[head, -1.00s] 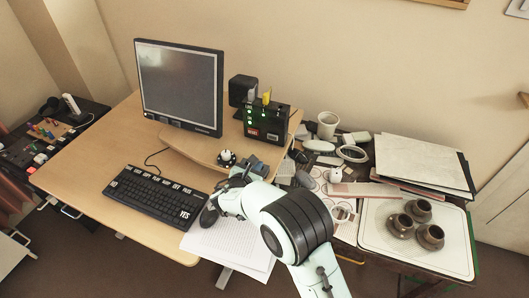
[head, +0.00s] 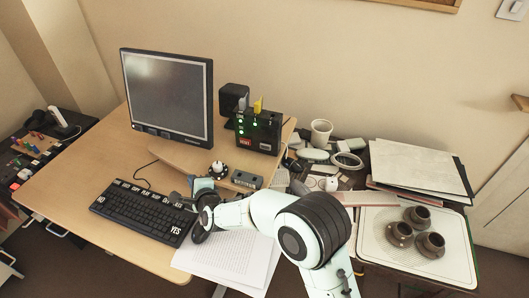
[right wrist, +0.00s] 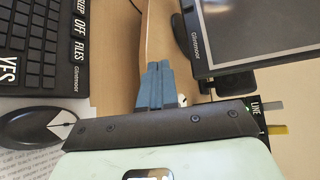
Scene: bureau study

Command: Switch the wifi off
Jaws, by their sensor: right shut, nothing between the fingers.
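A black box (head: 258,131) with green lights, a red label and grey and yellow pieces on top stands on the desk right of the monitor. In the right wrist view, only its edge with the word LINE (right wrist: 256,106) and the grey and yellow pieces show at the right. My right gripper (head: 203,184) is shut and empty, between the keyboard and the desk's raised shelf, left of and nearer than the box, apart from it. Its blue-grey fingers (right wrist: 159,80) are together in the right wrist view. My left gripper is not in view.
A monitor (head: 167,92), a keyboard (head: 144,211) and a round black-and-white knob (head: 218,169) are close by. A small grey unit (head: 246,180) sits right of the gripper. Papers (head: 228,258) lie in front. A cluttered side table with brown cups (head: 400,233) stands right.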

